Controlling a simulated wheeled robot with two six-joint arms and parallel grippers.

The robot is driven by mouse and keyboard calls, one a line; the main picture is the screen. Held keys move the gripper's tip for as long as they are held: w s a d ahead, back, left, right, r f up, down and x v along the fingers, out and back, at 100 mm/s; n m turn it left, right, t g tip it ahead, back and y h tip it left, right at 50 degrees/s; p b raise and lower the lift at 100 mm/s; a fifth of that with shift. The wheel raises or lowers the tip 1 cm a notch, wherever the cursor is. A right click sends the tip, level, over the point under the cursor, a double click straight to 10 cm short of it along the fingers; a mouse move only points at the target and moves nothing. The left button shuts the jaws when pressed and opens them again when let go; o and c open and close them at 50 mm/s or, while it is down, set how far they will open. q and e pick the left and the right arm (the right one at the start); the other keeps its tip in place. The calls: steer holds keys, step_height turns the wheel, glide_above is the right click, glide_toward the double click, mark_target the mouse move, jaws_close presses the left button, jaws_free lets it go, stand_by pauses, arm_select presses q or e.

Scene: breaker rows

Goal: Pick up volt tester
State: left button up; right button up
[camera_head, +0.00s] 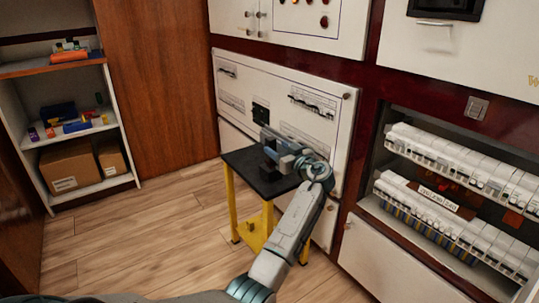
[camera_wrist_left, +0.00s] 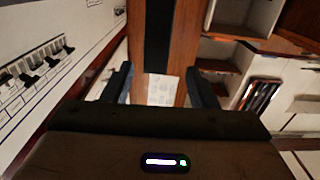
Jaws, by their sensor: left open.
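My left gripper (camera_head: 270,144) is over the black top of a small yellow-legged stand (camera_head: 245,166), close to the white panel behind it. In the left wrist view its two dark fingers (camera_wrist_left: 160,85) are apart, with nothing seen held between them. I cannot make out a volt tester in either view. The gripper and forearm cover part of the stand top, so something small there could be hidden. My right gripper is not in view.
White electrical panels (camera_head: 278,96) stand behind the stand. Breaker rows (camera_head: 460,165) fill an open cabinet at right. A shelf (camera_head: 68,134) at left holds cardboard boxes (camera_head: 70,166) and small coloured items. The wooden floor (camera_head: 150,225) in between is clear.

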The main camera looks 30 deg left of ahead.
mark_target(273, 145)
arm_select(q)
steer(key=x, duration=0.3)
steer(key=b+x, duration=0.1)
steer(key=x, duration=0.3)
steer(key=shift+w+d+f, duration=0.15)
steer(key=shift+w+f, duration=0.05)
steer(key=shift+f, duration=0.05)
steer(key=shift+w+a+r, duration=0.1)
steer(key=shift+a, duration=0.15)
steer(key=shift+c, duration=0.4)
steer(key=c, duration=1)
